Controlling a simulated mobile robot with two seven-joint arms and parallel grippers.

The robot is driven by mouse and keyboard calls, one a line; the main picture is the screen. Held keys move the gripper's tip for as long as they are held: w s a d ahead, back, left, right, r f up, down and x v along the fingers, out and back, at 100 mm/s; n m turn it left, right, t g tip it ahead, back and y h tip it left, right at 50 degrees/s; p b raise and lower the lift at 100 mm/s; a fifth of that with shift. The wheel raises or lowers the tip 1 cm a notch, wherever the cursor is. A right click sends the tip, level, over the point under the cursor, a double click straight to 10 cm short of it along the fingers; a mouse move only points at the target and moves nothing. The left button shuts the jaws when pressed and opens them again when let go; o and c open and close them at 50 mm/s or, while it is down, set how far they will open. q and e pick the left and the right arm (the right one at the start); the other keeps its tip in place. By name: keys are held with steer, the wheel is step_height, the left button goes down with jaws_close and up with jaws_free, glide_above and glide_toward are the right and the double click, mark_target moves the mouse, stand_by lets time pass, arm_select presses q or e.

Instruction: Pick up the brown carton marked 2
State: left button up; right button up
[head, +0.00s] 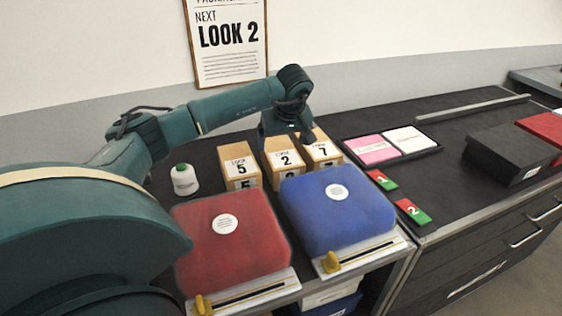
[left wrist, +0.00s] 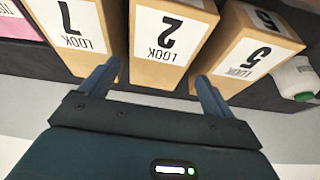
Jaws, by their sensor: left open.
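The brown carton marked 2 (head: 283,161) stands in the middle of a row of three cartons at the back of the counter. It also shows upside down in the left wrist view (left wrist: 170,47), centred ahead of my fingers. My left gripper (left wrist: 152,85) is open, with one finger near each side of this carton. In the head view my left gripper (head: 290,135) is above and behind the row, and its fingertips are mostly hidden. The carton marked 5 (head: 241,167) stands to the left and the carton marked 7 (head: 322,151) to the right. My right gripper is not in view.
A red cushion-like block (head: 225,260) and a blue one (head: 337,225) lie in front. A tray with pink (head: 372,150) and white pads is to the right. Only narrow gaps separate the cartons.

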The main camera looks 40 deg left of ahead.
mark_target(281, 151)
arm_select(q)
steer(key=shift+d+x, duration=0.1)
steer(key=shift+x, duration=1.65)
steer(key=shift+d+x, duration=0.15)
steer(key=shift+x, duration=1.65)
steer(key=shift+s+f, duration=0.1)
steer(key=shift+c, duration=0.3)
steer(key=c, duration=0.9)
steer(key=shift+o, duration=0.2)
